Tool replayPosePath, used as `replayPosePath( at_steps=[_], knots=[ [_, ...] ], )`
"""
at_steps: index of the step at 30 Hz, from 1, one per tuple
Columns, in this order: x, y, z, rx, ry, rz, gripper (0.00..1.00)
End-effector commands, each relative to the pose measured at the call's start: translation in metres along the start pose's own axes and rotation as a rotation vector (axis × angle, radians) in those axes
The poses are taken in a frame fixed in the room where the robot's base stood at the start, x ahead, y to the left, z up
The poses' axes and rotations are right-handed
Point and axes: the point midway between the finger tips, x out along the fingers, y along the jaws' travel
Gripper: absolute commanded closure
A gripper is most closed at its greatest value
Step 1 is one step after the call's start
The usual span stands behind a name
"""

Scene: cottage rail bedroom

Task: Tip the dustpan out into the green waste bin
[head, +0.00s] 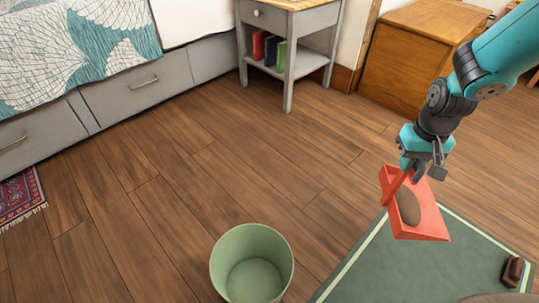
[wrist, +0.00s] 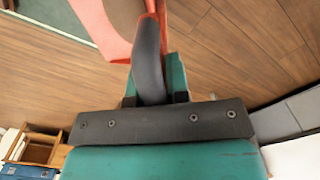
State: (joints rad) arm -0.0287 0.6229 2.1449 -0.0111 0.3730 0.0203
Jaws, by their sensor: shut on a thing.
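The green waste bin (head: 252,262) stands upright on the wooden floor at the bottom middle of the head view. Its inside looks empty. My gripper (head: 413,172) is shut on the red dustpan (head: 431,222) by its handle, held in the air to the right of the bin and apart from it. A brown-grey lump (head: 408,206) lies in the pan. In the wrist view the dustpan (wrist: 117,48) shows at the top beyond a dark finger, and part of it is cut off.
A green mat (head: 375,270) with a pale border lies at the lower right, with a small brown object (head: 513,271) on it. A grey bedside table (head: 290,45) with books, a bed with drawers (head: 135,85) and a wooden cabinet (head: 415,50) stand behind. The floor between is clear.

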Motion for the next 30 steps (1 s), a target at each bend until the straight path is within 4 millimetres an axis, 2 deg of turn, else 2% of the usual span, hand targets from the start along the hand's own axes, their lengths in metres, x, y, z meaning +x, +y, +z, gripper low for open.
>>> replayPosePath(
  at_steps=[8, 14, 19, 23, 26, 30],
  knots=[
    [-0.012, -0.054, -0.026, -0.009, 0.0, 0.0, 1.0],
    [-0.019, -0.118, -0.039, -0.024, 0.001, 0.0, 1.0],
    [-0.026, -0.19, -0.041, -0.042, 0.0, 0.001, 1.0],
    [-0.032, -0.249, -0.033, -0.055, 0.0, 0.001, 1.0],
    [-0.036, -0.294, -0.02, -0.063, 0.0, 0.001, 1.0],
    [-0.041, -0.355, 0.006, -0.075, -0.001, 0.002, 1.0]
  ],
)
